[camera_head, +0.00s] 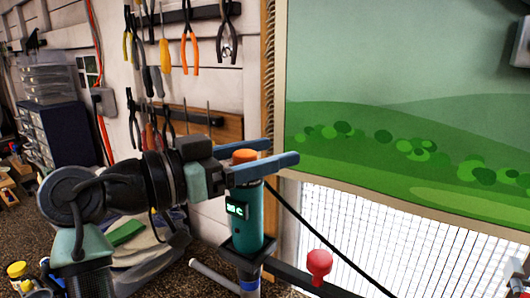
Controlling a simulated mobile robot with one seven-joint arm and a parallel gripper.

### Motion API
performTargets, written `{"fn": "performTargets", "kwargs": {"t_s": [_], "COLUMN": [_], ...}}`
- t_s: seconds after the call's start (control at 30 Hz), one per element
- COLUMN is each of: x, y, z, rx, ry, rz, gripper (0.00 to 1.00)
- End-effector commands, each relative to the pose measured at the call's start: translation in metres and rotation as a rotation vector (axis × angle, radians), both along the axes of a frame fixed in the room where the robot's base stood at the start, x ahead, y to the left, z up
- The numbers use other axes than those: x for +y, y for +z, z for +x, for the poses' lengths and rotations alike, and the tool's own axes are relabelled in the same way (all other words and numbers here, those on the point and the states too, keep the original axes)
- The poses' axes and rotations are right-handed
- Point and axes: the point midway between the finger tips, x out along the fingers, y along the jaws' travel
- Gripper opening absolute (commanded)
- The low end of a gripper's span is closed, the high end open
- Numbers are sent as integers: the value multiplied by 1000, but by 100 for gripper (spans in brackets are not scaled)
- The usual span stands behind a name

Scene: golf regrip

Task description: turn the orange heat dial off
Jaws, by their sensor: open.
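The orange heat dial (244,155) sits on top of an upright teal heat tool (247,220) with a small lit display on its side. The tool stands in a dark holder. My gripper (276,153) comes in from the left with two blue fingers. The fingers are apart, one on the far side and one on the near side of the dial, and their tips reach past it to the right. The near finger hides the dial's lower part. I cannot tell whether either finger touches the dial.
A red knob (318,264) stands on a dark bar right of the holder, with a black cable above it. Pliers and other tools (190,50) hang on the wall behind. A blue-grey drawer cabinet (55,130) stands at the left. A cloth and small items lie on the bench.

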Motion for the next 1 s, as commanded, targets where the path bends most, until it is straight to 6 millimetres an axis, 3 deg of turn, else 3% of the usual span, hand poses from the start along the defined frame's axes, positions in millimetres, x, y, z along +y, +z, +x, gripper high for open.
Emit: {"fn": "performTargets", "kwargs": {"t_s": [0.27,0.7,1.0], "x": [16,94,112], "y": [-2,-2,0], "z": [-8,-55,-66], "rx": [-1,-1,-1], "ry": [5,3,0], "rz": [0,1,1], "gripper": [70,70,70]}}
